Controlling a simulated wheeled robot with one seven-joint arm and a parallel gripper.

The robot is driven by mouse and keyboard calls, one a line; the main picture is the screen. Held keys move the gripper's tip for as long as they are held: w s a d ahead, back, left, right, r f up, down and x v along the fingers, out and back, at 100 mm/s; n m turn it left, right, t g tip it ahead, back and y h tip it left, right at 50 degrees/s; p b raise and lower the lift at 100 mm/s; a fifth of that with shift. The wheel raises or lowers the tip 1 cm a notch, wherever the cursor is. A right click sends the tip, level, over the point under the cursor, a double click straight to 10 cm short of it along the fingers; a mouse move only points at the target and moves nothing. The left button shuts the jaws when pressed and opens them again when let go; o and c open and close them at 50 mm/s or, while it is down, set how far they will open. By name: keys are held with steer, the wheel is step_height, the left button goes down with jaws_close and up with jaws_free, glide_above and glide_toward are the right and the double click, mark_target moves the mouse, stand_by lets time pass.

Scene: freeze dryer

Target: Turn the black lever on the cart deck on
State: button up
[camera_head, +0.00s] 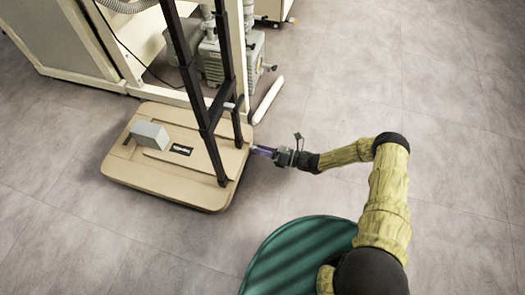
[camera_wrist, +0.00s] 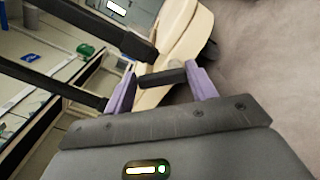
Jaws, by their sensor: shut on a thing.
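The cart deck (camera_head: 190,192) is a tan platform on the floor at left centre in the head view. It also shows in the wrist view (camera_wrist: 188,35). My gripper (camera_head: 256,150) reaches the right edge of the deck from the right. In the wrist view my gripper (camera_wrist: 162,85) has its two purple fingers at either end of a short black bar, the black lever (camera_wrist: 162,77). The gripper is shut on it. The lever lies crosswise between the fingers, beside the deck's edge. In the head view I cannot make out the lever at the fingertips.
A black upright frame (camera_head: 190,70) rises from the deck, close to my gripper. A grey box (camera_head: 150,135) sits on the deck's left part. A cream cabinet (camera_head: 60,40) and a grey pump (camera_head: 235,60) stand behind. The floor at right is clear.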

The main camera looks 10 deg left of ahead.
steer(key=m, duration=0.2)
steer(key=w+m, duration=0.1)
steer(key=m, duration=0.1)
steer(key=shift+m+b, duration=0.3)
steer(key=m, duration=0.4)
steer(key=shift+w+d+f+b, duration=0.1)
steer(key=shift+w+f+b, duration=0.05)
steer(key=shift+w+b, duration=0.2)
steer(key=o, duration=1)
steer(key=d+p, duration=0.2)
steer(key=d, duration=0.3)
steer(key=s+d+p, duration=0.1)
steer(key=d+p, duration=0.1)
steer(key=d, duration=0.4)
steer(key=d+p, duration=0.2)
steer(key=d, duration=0.4)
steer(key=shift+s+d, duration=0.2)
steer(key=shift+s, duration=0.05)
